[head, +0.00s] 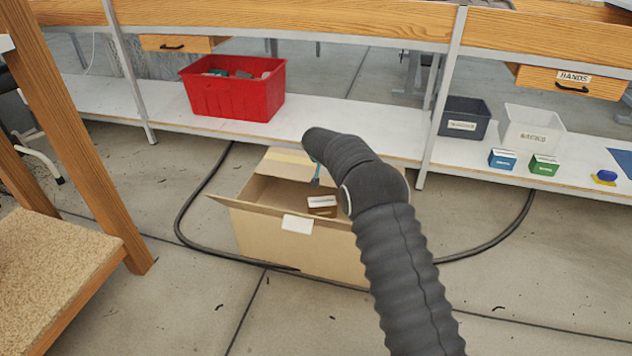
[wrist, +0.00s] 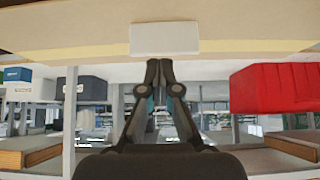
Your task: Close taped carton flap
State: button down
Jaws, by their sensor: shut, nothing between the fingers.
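The brown cardboard carton (head: 290,253) stands open on the floor, in the middle of the head view. Its far flap (head: 288,158) is up, with a pale tape-like strip. A white label (head: 298,223) is at the near top edge. A small labelled box (head: 322,206) lies inside. My gripper (head: 316,182) is shut and empty, over the carton's opening in the head view, partly hidden by my arm. In the wrist view, my gripper's fingertips (wrist: 158,64) meet just below a white label (wrist: 164,39) on a tan cardboard band (wrist: 70,42); I cannot tell whether they touch it.
A red bin (head: 232,90) stands on the low white shelf (head: 330,122) behind the carton. Grey (head: 462,118) and white (head: 530,130) bins stand farther right. A dark cable (head: 190,207) loops around the carton. A wooden bench (head: 55,250) is at left.

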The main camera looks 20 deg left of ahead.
jog(key=s+a+f+b, duration=0.1)
jog(key=s+a+f, duration=0.1)
jog(key=s, duration=0.8)
jog(key=s+d+r+p, duration=0.2)
jog(key=s+d+r, duration=0.3)
jog(key=d+r, duration=0.45)
jog(key=s+d+r+m+g+h+p, duration=0.15)
jog(key=s+d+r, duration=0.25)
jog(key=d+r, duration=0.5)
jog(key=s+d+r+n+t+p, duration=0.1)
jog(key=s+d+r+p, duration=0.1)
jog(key=s+d+r, duration=0.55)
jog(key=s+d+r+g+p, duration=0.2)
jog(key=s+d+r+p, duration=0.1)
jog(key=s+d+r, duration=0.85)
jog(key=s+d+f+y+p, duration=0.1)
jog(key=s+f+p, duration=0.1)
jog(key=s, duration=1.5)
jog(key=shift+s+f, duration=0.15)
jog(key=shift+s, duration=0.1)
jog(key=shift+a+y, duration=0.1)
jog(key=shift+y, duration=0.15)
